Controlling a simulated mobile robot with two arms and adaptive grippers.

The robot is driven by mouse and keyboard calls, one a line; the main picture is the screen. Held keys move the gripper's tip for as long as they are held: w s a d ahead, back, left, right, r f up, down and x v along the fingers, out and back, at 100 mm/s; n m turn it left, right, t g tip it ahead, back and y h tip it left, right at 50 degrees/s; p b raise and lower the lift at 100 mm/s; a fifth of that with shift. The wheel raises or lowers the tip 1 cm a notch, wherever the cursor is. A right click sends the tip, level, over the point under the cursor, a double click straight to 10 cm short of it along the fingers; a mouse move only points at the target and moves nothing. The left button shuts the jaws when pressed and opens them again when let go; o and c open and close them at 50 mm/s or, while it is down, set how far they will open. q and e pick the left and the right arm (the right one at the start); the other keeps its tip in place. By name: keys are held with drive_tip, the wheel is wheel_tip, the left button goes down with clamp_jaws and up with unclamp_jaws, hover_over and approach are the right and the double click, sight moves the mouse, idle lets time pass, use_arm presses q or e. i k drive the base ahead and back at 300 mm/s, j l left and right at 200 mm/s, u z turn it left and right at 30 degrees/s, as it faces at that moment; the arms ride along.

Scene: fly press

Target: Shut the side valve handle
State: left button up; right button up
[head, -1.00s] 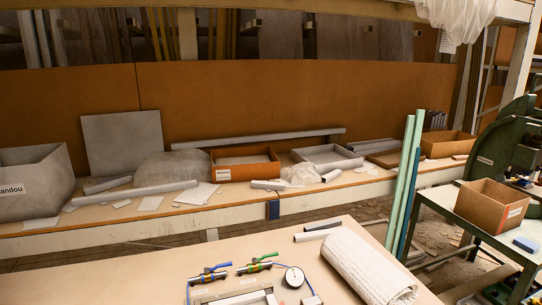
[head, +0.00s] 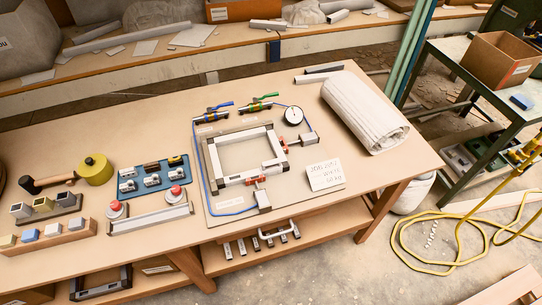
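Two small valves stand at the back edge of a grey board (head: 330,175) on the workbench. The left valve has a blue handle (head: 222,105); the right valve has a green handle (head: 265,97). Both handles point to the right, roughly along their valve bodies. Small labels lie by them, too small to read, so I cannot tell which one is the side valve. A blue hose runs from the left valve to a block (head: 263,201) at the front; another hose leads from the right valve towards a second block (head: 310,138). Neither gripper is in view.
A round gauge (head: 293,116), a metal frame (head: 222,174) with red clamp-like parts, and a written card (head: 325,175) share the board. A white roll (head: 365,112) lies right of it. A blue tray (head: 153,176) and red-knobbed bar (head: 150,218) lie left.

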sight(255, 99)
drive_tip(key=i+l+u, duration=0.1)
drive_tip(key=l+u, duration=0.25)
drive_tip(key=i+l+u, duration=0.1)
drive_tip(key=l+u, duration=0.5)
drive_tip(key=u, duration=0.15)
